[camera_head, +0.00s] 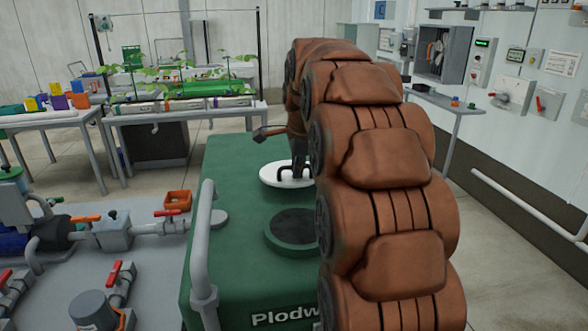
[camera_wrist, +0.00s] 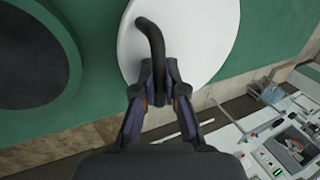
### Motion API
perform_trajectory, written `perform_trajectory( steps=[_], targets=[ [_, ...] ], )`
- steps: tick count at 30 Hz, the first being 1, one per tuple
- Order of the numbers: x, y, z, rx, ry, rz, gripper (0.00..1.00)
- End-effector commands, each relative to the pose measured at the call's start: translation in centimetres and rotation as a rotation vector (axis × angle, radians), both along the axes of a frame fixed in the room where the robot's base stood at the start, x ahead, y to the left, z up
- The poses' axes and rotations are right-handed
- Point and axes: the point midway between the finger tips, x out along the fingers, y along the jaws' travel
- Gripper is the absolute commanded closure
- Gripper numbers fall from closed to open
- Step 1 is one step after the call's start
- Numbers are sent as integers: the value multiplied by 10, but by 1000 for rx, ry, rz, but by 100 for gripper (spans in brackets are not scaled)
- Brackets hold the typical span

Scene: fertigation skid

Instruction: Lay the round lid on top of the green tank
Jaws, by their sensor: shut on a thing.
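The green tank (camera_head: 235,255) stands in the middle of the head view, with a dark round opening (camera_head: 293,228) in a raised green rim on its top. The opening also shows at the left of the wrist view (camera_wrist: 30,55). The round white lid (camera_head: 275,177) is at the far part of the tank top, beyond the opening and not over it. I cannot tell whether it touches the tank. My gripper (camera_wrist: 160,97) is shut on the dark curved handle of the lid (camera_wrist: 205,40). In the head view my arm hides part of the tank and the opening's right side.
A grey pipe (camera_head: 202,240) rises along the tank's left side. Pipework with red-handled valves (camera_head: 168,213) and an orange box (camera_head: 177,200) lie to the left. Tables with plants (camera_head: 185,105) stand behind. Wall panels (camera_head: 515,92) are at the right.

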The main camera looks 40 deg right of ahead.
Motion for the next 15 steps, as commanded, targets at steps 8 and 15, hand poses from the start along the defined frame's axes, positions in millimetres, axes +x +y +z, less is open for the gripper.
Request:
perform_trajectory(
  steps=[8, 15],
  targets=[
    [33, -16, -1, 0, 0, 1, 100],
    [45, -22, -4, 0, 0, 0, 100]
  ],
)
